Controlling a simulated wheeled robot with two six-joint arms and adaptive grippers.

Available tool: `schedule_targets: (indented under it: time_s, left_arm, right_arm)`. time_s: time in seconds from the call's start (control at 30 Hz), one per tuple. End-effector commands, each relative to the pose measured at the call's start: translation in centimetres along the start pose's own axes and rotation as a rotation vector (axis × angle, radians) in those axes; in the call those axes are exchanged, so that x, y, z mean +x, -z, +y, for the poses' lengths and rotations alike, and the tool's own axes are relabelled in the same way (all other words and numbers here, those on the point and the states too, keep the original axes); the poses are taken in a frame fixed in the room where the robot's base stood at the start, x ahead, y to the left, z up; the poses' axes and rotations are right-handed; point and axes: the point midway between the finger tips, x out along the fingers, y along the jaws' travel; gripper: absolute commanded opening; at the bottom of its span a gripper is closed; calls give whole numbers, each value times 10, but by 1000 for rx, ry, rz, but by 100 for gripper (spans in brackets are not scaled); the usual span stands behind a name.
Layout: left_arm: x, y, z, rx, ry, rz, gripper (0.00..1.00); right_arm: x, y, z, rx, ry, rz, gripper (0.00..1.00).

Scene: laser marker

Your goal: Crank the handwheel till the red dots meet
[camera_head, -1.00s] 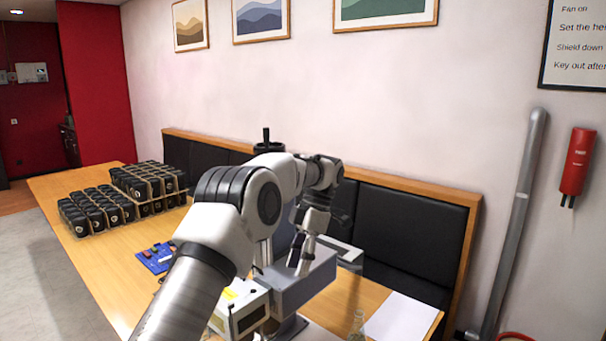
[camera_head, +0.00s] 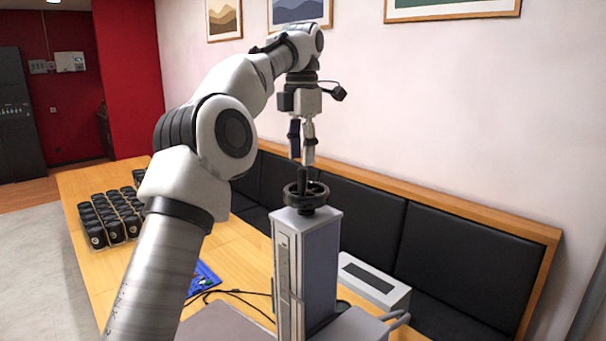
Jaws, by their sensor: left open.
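The black handwheel (camera_head: 313,205) lies flat on top of the grey column (camera_head: 308,262) of the laser marker. Its upright crank handle (camera_head: 302,179) stands up from the rim. My left gripper (camera_head: 302,158) points straight down over the wheel. Its fingers are open, with the tips right at or just above the top of the handle; I cannot tell whether they touch it. No red dots can be seen in this view. My right gripper is out of view.
Rows of black cups (camera_head: 110,217) stand on the wooden table (camera_head: 238,250) at left. A grey-white box (camera_head: 375,283) sits right of the column. A black padded bench (camera_head: 440,250) runs along the wall.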

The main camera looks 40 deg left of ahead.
Motion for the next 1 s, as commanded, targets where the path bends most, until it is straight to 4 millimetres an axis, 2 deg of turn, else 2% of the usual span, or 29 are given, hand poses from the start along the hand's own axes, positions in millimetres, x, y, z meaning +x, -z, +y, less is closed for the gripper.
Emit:
schedule_targets:
  time_s: [0.4,0.67,0.7,0.77,0.8,0.83,1.0]
  left_arm:
    - [62,0,-2,4,1,0,46]
    - [68,0,-2,3,-1,-2,46]
    - [68,0,-2,3,-1,-2,43]
    - [68,0,-2,3,-1,-2,21]
    - [67,0,-2,3,-1,-2,7]
    - [67,0,-2,3,-1,-2,0]
    - [68,0,-2,3,-1,-1,0]
  right_arm:
    - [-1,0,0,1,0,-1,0]
    - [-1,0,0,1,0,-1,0]
    - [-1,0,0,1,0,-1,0]
    - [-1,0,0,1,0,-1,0]
    - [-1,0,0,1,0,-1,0]
    - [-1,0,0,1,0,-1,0]
    - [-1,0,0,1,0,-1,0]
